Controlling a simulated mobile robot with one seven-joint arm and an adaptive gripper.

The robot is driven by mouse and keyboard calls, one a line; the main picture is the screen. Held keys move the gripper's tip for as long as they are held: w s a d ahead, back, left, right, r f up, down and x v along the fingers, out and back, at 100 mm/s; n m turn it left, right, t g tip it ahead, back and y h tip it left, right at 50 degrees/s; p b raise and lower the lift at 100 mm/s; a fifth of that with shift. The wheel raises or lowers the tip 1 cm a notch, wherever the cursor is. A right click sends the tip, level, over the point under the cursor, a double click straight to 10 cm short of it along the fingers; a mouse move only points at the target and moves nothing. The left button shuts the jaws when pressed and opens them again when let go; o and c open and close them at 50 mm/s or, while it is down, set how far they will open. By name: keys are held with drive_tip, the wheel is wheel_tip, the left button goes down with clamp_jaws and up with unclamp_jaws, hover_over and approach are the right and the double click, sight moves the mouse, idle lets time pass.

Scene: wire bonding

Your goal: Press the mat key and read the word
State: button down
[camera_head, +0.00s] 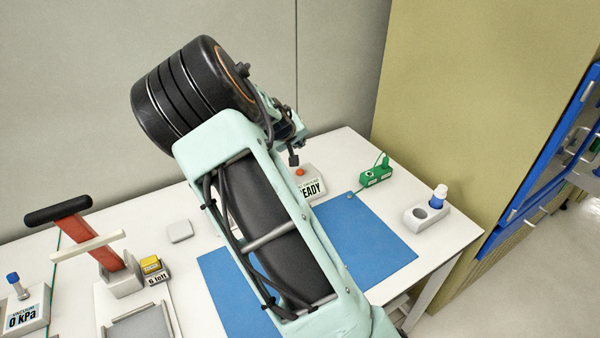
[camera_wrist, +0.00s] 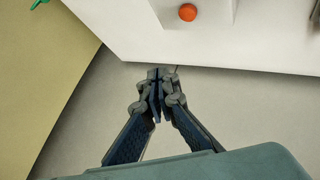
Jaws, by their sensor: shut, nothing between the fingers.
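A small pale box with an orange-red key (camera_head: 300,171) on top stands at the back edge of the blue mat (camera_head: 375,235). The visible part of its label reads "EADY"; my arm hides the rest of the box's left side. The key also shows at the top of the wrist view (camera_wrist: 188,12). My gripper (camera_head: 293,160) appears just above the key in the head view, but I cannot tell the gap there. In the wrist view, its fingertips (camera_wrist: 160,75) are together and empty, apart from the key and seen against grey beyond the white table's edge.
A green box (camera_head: 376,173) with a cord and a holder (camera_head: 427,217) with a blue-capped bottle stand on the right. A wall is behind.

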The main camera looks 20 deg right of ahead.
sight(299, 171)
wheel_tip(299, 171, down, 7)
drive_tip(key=b, duration=0.4)
drive_tip(key=shift+f, duration=0.2)
idle(1.1)
drive_tip(key=shift+f+b, duration=0.45)
drive_tip(key=shift+b, duration=0.2)
drive_tip(key=shift+f+b, duration=0.5)
drive_tip(key=shift+f, duration=0.05)
idle(0.4)
drive_tip(key=shift+r, duration=0.1)
drive_tip(key=shift+r+p, duration=0.5)
drive_tip(key=shift+r, duration=0.4)
drive_tip(key=shift+r+p, duration=1.4)
drive_tip(key=shift+r, duration=1.1)
